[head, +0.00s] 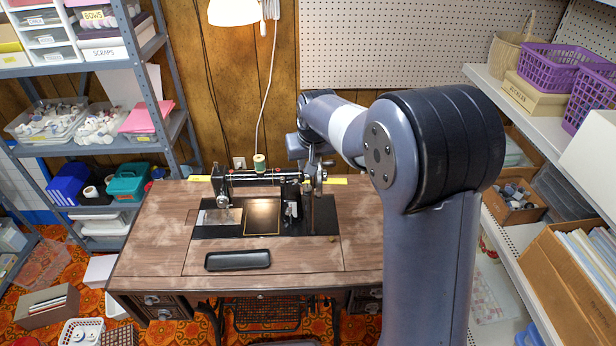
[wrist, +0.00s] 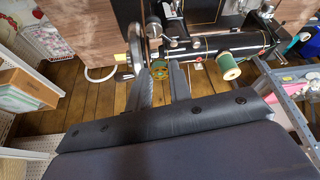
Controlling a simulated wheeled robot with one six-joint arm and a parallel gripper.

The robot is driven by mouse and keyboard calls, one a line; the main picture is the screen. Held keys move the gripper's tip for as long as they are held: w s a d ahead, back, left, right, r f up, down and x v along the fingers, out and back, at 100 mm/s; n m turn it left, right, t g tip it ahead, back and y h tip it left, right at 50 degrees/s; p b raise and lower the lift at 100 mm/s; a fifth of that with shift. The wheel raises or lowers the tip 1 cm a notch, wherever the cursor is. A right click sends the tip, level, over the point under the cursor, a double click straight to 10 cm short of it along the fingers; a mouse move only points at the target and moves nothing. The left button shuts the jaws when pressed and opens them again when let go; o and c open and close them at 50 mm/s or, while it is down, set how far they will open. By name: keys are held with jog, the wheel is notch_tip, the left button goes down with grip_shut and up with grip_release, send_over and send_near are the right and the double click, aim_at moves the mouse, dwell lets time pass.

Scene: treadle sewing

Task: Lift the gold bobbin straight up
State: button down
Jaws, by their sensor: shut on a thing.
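The gold bobbin (wrist: 159,72) shows in the wrist view between the tips of my gripper's (wrist: 161,78) two dark fingers, which are shut on it. In the head view my gripper (head: 313,163) is small and partly covered by my arm, above the right end of the black sewing machine (head: 262,179) near its handwheel (head: 318,180). I cannot make out the bobbin there. Whether it touches the machine is not clear.
A black tray (head: 237,260) lies on the wooden table (head: 150,250). Shelves stand left and right.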

notch_tip(320, 180, up, 4)
jog(key=shift+f, duration=0.2)
jog(key=shift+r+p, duration=1)
jog(key=shift+r, duration=0.15)
jog(key=shift+f, duration=0.1)
